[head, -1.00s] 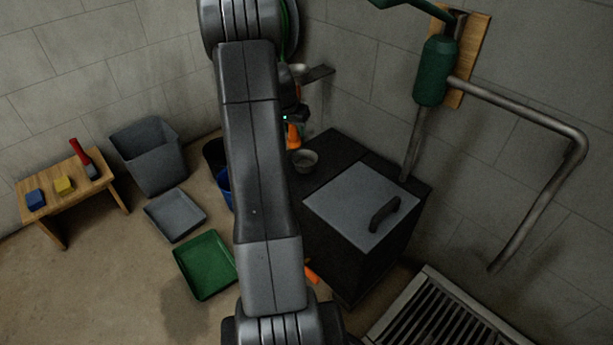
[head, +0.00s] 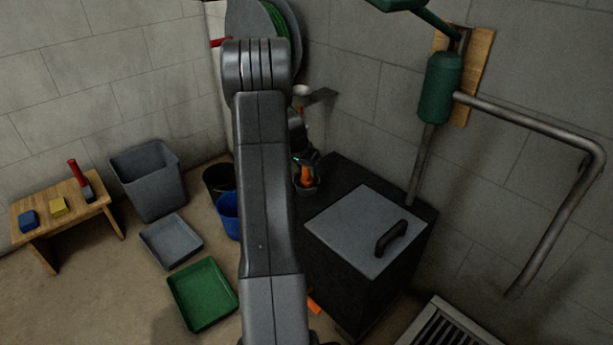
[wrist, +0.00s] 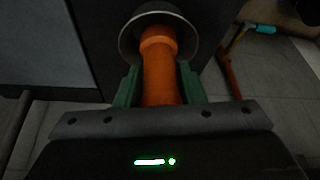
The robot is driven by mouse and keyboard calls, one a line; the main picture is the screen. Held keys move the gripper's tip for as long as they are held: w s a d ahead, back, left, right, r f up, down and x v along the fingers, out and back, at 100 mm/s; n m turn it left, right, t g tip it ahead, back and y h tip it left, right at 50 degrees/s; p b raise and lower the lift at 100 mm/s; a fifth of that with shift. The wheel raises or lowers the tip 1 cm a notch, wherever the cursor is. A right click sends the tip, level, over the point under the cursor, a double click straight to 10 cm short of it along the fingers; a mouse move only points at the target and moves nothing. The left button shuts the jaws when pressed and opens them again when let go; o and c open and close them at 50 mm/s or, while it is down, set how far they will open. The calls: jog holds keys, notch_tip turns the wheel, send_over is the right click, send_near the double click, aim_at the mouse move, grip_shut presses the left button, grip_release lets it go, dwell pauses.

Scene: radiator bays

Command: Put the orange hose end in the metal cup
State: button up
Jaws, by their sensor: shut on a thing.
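The orange hose end (head: 306,174) is held in my gripper (head: 306,158), between two green fingers in the wrist view (wrist: 160,88). The hose end also shows in the wrist view (wrist: 160,72), its tip pointing into the round mouth of the metal cup (wrist: 127,42). In the head view the cup (head: 309,190) stands at the dark cabinet's left back part, and the orange lower end reaches its mouth. How deep the tip sits is hidden. My arm covers part of the hose.
The dark cabinet has a grey lid (head: 364,236) with a black handle. A green cylinder with a bent pipe (head: 545,130) is on the right wall. A blue bucket (head: 229,214), a green tray (head: 203,296) and a small wooden table (head: 62,212) are left.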

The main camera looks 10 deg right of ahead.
jog(key=shift+f, duration=0.75)
jog(key=shift+f, duration=0.1)
jog(key=o, duration=1.1)
jog(key=p+v, duration=0.2)
jog(key=v, duration=1)
